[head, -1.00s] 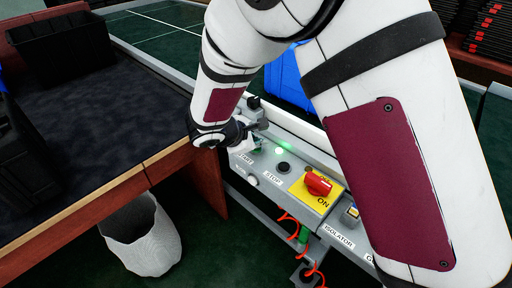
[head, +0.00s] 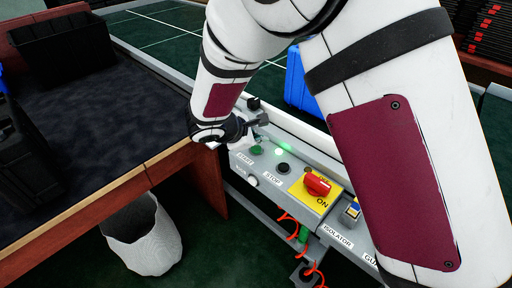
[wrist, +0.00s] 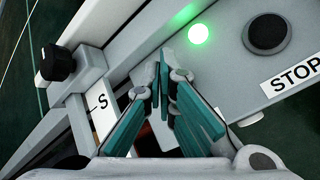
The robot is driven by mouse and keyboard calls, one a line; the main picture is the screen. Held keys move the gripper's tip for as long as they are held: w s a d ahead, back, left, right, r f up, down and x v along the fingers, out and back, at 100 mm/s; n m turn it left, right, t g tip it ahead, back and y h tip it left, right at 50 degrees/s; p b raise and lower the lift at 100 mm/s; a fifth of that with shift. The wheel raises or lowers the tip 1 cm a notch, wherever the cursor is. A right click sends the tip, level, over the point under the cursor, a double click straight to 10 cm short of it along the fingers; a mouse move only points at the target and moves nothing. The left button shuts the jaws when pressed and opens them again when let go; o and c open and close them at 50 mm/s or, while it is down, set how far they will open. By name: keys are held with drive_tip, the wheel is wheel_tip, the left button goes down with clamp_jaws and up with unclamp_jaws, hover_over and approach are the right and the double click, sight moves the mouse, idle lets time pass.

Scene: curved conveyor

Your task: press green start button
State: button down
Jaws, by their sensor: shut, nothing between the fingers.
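The black stop button (head: 283,168) is right of the lamp, and a red isolator knob (head: 317,184) on a yellow plate is farther right. A black knob (wrist: 55,63) sticks up at the panel's end. A dark table (head: 110,125) stands at left.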

sight(258, 149)
drive_tip(key=shift+r+p, duration=1.65)
drive_tip(key=shift+r, duration=0.9)
drive_tip(key=s+d+r+m+g+p, duration=0.25)
drive_tip(key=s+d+r+m, duration=0.35)
drive_tip(key=d+r, duration=0.4)
drive_tip(key=s+d+r+m+g+p, duration=0.1)
drive_tip(key=s+d+r+m+p, duration=0.3)
drive_tip(key=s+d+r, duration=0.5)
drive_tip(key=s+d+r+m+y+p, duration=0.2)
drive_tip(key=s+r+m, duration=0.3)
drive_tip(key=s, duration=0.6)
drive_tip(key=s+d+r+m+y+p, duration=0.2)
drive_tip(key=s+r+m, duration=0.3)
drive_tip(key=s, duration=0.6)
drive_tip(key=shift+s+d+r+m+y+p, duration=0.15)
drive_tip(key=shift+d+r+m+y+p, duration=0.25)
drive_tip(key=shift+d, duration=0.2)
